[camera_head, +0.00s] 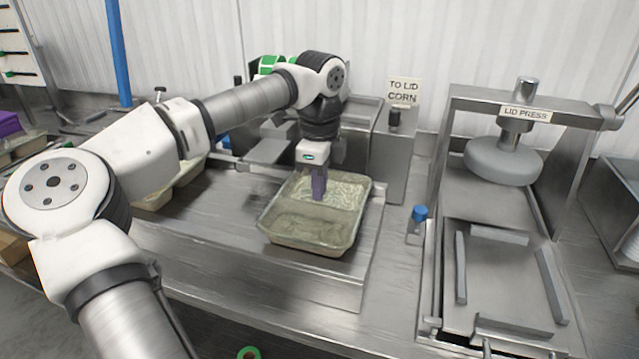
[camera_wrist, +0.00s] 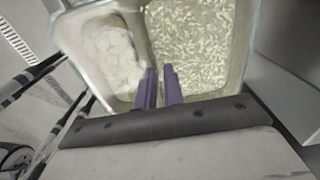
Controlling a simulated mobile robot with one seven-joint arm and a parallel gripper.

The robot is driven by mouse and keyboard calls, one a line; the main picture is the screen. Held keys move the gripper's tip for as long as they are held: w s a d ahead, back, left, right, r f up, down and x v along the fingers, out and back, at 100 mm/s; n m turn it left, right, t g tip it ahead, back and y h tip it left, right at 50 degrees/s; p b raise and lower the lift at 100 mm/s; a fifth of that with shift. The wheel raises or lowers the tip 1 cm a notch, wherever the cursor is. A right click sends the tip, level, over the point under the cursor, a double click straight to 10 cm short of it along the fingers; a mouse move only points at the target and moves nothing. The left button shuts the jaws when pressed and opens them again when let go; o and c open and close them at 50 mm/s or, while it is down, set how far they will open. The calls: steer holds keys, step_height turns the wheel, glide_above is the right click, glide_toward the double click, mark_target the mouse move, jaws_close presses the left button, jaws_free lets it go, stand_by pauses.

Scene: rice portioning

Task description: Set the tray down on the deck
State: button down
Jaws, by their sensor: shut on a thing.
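The clear, two-compartment tray (camera_head: 303,243) is in front of my arm in the head view, over the steel deck (camera_head: 315,287). My gripper (camera_head: 318,194) points down into it with purple fingers, shut on the tray near its divider. In the wrist view, the fingers (camera_wrist: 160,88) sit either side of the divider line of the tray (camera_wrist: 248,38). Pale grains like rice lie in the right compartment there, and a pale, finer-looking filling in the left. The tray looks about level. I cannot tell whether its underside touches the deck.
A lid press (camera_head: 503,160) stands at the right. A blue-topped post (camera_head: 420,213) stands between it and the tray. A sign (camera_head: 403,91) reading "TO LID CORN" is behind. Another tray (camera_head: 185,172) sits left, partly behind my arm. Bare deck lies in front.

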steer(key=shift+f, duration=0.1)
stand_by(0.5)
steer(key=c, duration=0.9)
jaws_free()
steer(key=shift+c, duration=0.2)
steer(key=shift+r+p, duration=2.3)
steer(key=shift+r, duration=1.75)
